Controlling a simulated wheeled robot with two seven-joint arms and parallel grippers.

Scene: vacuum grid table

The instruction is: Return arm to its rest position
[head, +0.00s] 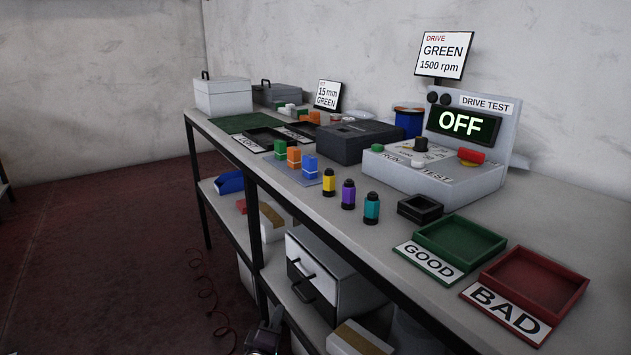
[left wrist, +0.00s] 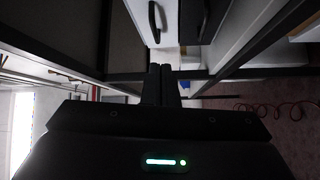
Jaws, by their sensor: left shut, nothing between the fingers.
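My left gripper (head: 268,328) shows at the bottom edge of the head view, low in front of the table and below the tabletop. Its two dark fingers (left wrist: 161,84) are together and empty in the left wrist view. It touches nothing that I can see. A drawer unit (head: 325,280) with dark handles stands on the lower shelf to the right of the gripper; a white front with a black handle (left wrist: 154,22) shows ahead of the fingers in the left wrist view. My right gripper is not in view.
The tabletop (head: 330,222) edge and a dark table leg (head: 253,230) are near the gripper. On top stand yellow (head: 329,183), purple (head: 348,195) and teal (head: 371,209) cylinders, a test box reading OFF (head: 440,170), a green tray (head: 460,243) and a red tray (head: 535,283). The floor at left is open.

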